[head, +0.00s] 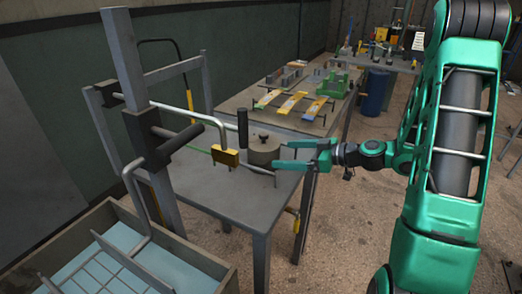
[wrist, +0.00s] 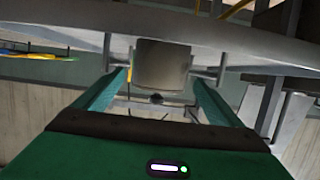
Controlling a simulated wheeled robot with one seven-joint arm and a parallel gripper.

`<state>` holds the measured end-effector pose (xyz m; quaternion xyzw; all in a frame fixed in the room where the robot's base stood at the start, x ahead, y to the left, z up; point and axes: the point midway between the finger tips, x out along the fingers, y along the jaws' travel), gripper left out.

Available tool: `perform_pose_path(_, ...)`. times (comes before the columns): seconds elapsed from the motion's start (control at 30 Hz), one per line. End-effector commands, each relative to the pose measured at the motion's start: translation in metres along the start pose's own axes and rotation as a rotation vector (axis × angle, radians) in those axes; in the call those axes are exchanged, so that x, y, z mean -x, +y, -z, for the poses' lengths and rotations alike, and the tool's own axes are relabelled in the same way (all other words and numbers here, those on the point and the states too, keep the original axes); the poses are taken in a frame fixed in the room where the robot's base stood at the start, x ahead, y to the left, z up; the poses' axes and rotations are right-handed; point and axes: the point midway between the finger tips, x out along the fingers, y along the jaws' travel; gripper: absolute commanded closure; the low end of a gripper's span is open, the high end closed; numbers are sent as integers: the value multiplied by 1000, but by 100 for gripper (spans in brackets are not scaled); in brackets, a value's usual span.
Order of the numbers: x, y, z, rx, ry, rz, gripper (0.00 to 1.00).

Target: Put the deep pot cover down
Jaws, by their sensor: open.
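A short, round grey-brown cylinder, which looks like the deep pot cover (head: 263,150), stands on the grey table near its right side. A small dark knob shows on its top. In the wrist view, which looks upside down, the deep pot cover (wrist: 163,62) hangs from the upper edge with its knob low. I cannot tell whether a separate pot is under it. My gripper (head: 283,154) is open at the right side of the cover. In the wrist view the green fingers of my gripper (wrist: 158,78) lie either side of it, with gaps visible.
A yellow padlock-like block (head: 226,157) on a bent rod and a dark upright handle (head: 243,128) stand close left of the cover. A metal post frame (head: 130,80) rises at left. A crate (head: 215,268) is front left. Another table (head: 325,122) with tools stands behind.

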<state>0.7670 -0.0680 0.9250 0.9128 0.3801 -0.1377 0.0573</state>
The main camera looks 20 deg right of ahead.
Motion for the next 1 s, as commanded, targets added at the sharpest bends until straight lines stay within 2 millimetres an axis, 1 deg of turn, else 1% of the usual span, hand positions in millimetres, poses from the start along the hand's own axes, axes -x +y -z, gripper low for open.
perform_pose_path(0.03, -8, -1, 0, 0, 1, 3, 10)
perform_pose_path(0.2, -32, 1, 0, 0, 0, 0, 10)
perform_pose_path(0.3, -41, 1, 0, -1, 0, -1, 10)
perform_pose_path(0.47, -48, 1, 0, -1, 0, -2, 10)
perform_pose_path(0.57, -60, 0, 1, 0, 0, -2, 10)
perform_pose_path(0.7, -80, -1, 3, 0, -1, 0, 10)
perform_pose_path(0.8, -91, 0, 3, -1, 0, -2, 10)
perform_pose_path(0.9, -96, 0, 3, -2, -1, -3, 10)
perform_pose_path(1.0, -97, 0, 3, -2, -1, -4, 10)
